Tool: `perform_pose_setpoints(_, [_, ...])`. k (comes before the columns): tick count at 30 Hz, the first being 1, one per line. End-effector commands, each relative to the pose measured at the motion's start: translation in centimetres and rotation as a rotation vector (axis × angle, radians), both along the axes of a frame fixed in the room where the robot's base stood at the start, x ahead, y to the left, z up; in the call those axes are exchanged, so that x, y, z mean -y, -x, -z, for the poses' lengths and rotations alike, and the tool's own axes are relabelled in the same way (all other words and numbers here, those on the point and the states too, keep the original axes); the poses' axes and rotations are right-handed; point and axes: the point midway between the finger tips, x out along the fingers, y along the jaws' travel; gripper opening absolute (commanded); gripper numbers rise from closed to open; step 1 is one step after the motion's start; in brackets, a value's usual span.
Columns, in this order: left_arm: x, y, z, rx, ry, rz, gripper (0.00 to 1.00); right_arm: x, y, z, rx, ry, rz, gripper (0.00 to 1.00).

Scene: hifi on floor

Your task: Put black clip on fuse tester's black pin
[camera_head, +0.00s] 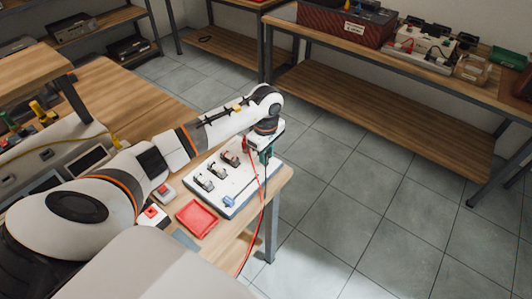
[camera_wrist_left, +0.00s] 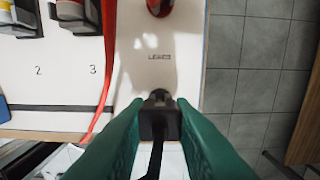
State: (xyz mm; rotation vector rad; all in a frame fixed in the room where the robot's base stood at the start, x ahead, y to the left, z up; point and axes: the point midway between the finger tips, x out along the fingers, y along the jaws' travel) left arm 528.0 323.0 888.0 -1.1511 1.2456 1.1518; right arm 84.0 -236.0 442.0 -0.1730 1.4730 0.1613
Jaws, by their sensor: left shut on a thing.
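My left gripper (camera_head: 265,156) is over the right end of a white board on the wooden workbench. In the left wrist view its green fingers (camera_wrist_left: 160,108) are shut on the black clip (camera_wrist_left: 158,122). A black cable trails from the clip toward the bottom of that view. The clip is close to the board's edge, below the "LEADS" label; whether it touches the board cannot be told. A red clip (camera_wrist_left: 160,7) with a red cable (camera_head: 262,203) is at the label's far side. I cannot make out the fuse tester's black pin. My right gripper is not in view.
A grey device (camera_head: 62,163) stands at left. Shelves stand behind; tiled floor is open at right.

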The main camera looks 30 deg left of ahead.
Motion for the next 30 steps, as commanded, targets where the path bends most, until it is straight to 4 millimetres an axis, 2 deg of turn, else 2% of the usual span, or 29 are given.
perform_pose_setpoints(11, [0.0, 0.0, 0.1, 0.000, 0.000, 0.000, 0.05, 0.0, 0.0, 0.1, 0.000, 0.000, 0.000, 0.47])
perform_pose_setpoints(12, [0.0, 0.0, 0.1, 0.000, 0.000, 0.000, 0.28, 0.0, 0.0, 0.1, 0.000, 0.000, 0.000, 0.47])
perform_pose_setpoints(15, [0.0, 0.0, 0.1, 0.000, 0.000, 0.000, 0.44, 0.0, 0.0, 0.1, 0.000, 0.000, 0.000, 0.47])
perform_pose_setpoints(16, [0.0, 0.0, 0.1, 0.000, 0.000, 0.000, 0.47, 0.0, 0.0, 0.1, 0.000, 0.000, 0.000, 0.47])
perform_pose_setpoints(25, [0.0, 0.0, 0.0, 0.001, 0.000, 0.000, 0.47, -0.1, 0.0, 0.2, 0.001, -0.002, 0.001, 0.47])
perform_pose_setpoints(30, [-0.1, -0.1, -2.0, 0.005, -0.002, 0.001, 0.47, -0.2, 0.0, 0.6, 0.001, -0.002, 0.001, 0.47])
